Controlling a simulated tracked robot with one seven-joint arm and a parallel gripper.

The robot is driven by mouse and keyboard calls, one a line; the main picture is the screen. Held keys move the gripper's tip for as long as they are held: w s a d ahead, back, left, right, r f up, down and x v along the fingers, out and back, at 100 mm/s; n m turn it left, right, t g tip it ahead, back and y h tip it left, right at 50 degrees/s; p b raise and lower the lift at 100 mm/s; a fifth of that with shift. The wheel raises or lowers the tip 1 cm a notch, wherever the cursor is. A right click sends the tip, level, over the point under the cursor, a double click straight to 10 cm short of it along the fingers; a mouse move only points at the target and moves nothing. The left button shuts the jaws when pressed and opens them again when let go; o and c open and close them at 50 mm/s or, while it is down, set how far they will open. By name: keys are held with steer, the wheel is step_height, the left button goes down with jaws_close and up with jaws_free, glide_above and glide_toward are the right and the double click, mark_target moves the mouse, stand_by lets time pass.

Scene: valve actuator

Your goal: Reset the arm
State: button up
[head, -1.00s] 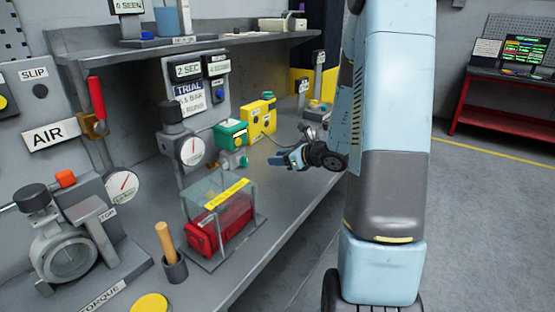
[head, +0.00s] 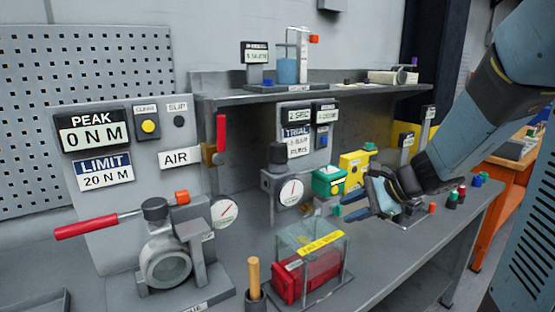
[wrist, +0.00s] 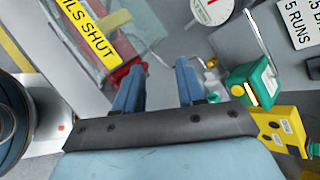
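My arm (head: 455,135) reaches in from the upper right of the head view. My gripper (head: 349,205) hangs above the bench, in front of the green box (head: 329,181) and yellow box (head: 355,168). In the wrist view, my gripper (wrist: 157,78) has its two blue fingers apart with nothing held between them. The green box (wrist: 252,82) and yellow box (wrist: 281,130) are to the right of the fingers there. The clear-covered red actuator (head: 308,273), with a yellow label, stands left of and below my gripper in the head view.
The bench (head: 400,255) carries a pressure gauge (head: 290,192), a wooden-handled tool in a cup (head: 254,280) and a valve rig (head: 165,262) with a red-handled wrench (head: 88,226). A shelf (head: 220,98) overhangs the back. An orange table (head: 513,190) stands at right.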

steer(key=s+d+r+n+h, duration=0.2)
steer(key=s+r+n+h, duration=0.2)
steer(key=s+n, duration=0.3)
steer(key=s+d+r+n+h, duration=0.3)
steer(key=s+r+n+h, duration=0.2)
steer(key=s+n, duration=0.3)
steer(key=shift+s+t, duration=0.3)
steer(key=shift+s, duration=0.8)
stand_by(3.3)
steer(key=w+a+f+m+g+y, duration=0.2)
steer(key=w+a+f+m+y, duration=0.2)
steer(key=w+f+m, duration=0.15)
steer(key=m+t+y, duration=0.4)
steer(key=m+t, duration=0.4)
steer(key=m, duration=1.6)
glide_toward(341, 209)
steer(key=x, duration=0.8)
steer(key=shift+w+a+f, duration=0.1)
steer(key=shift+w+f, duration=0.05)
steer(key=shift+w, duration=0.05)
